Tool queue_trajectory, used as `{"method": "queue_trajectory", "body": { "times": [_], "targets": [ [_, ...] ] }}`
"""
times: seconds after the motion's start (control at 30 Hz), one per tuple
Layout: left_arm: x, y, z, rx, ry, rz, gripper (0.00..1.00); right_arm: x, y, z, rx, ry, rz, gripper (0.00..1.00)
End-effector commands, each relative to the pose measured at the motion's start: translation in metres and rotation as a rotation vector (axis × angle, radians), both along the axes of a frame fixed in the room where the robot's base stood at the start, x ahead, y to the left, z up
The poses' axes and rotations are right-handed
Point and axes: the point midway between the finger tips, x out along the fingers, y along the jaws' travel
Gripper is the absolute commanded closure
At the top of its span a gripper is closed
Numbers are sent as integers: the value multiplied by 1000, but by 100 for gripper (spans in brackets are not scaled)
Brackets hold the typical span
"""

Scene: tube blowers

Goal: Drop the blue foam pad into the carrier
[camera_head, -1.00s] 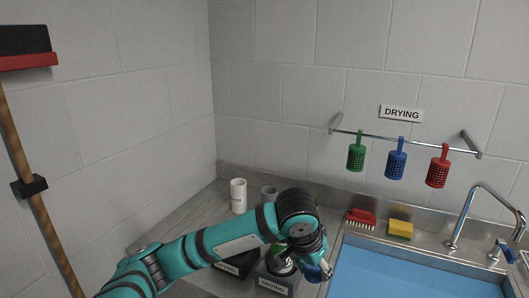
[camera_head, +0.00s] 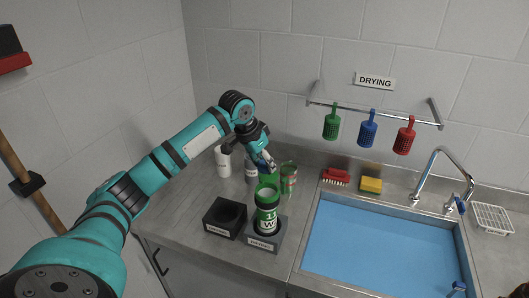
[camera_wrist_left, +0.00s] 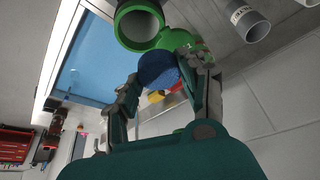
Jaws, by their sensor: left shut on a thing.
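The blue foam pad (camera_wrist_left: 158,70) is a round dark-blue disc between the fingertips of my left gripper (camera_wrist_left: 160,78). In the head view, my left gripper (camera_head: 268,163) is just above and behind the green carrier (camera_head: 267,218). The carrier has a white label and stands upright in a dark block. In the left wrist view, a green open-ended tube (camera_wrist_left: 138,24), which looks like the carrier, shows beyond the pad, and the pad is apart from its mouth. The pad is hard to make out in the head view. My right gripper is out of view.
A black block (camera_head: 224,217) with an empty round hole stands left of the carrier. A white cylinder (camera_head: 223,163) and a green can (camera_head: 289,178) stand behind. The sink (camera_head: 385,245) lies right, with a red brush (camera_head: 336,177) and yellow sponge (camera_head: 371,185) behind it.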

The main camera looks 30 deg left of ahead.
Motion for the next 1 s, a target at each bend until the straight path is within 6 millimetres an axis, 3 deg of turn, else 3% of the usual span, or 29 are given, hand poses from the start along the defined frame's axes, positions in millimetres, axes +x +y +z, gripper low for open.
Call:
{"method": "queue_trajectory", "body": {
  "times": [0.2, 0.53, 0.57, 0.73, 1.0],
  "targets": [
    [0, 0, -16, 0, 1, 0, 71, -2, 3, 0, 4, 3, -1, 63],
    [0, 0, -19, 1, 0, 0, 71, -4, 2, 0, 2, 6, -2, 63],
    [0, 0, -19, 1, 0, 0, 55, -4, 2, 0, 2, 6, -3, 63],
    [0, 0, -19, 1, 0, 0, 32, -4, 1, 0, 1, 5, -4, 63],
    [0, 0, -18, 1, 0, 0, 31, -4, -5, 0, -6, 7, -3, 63]
  ]
}}
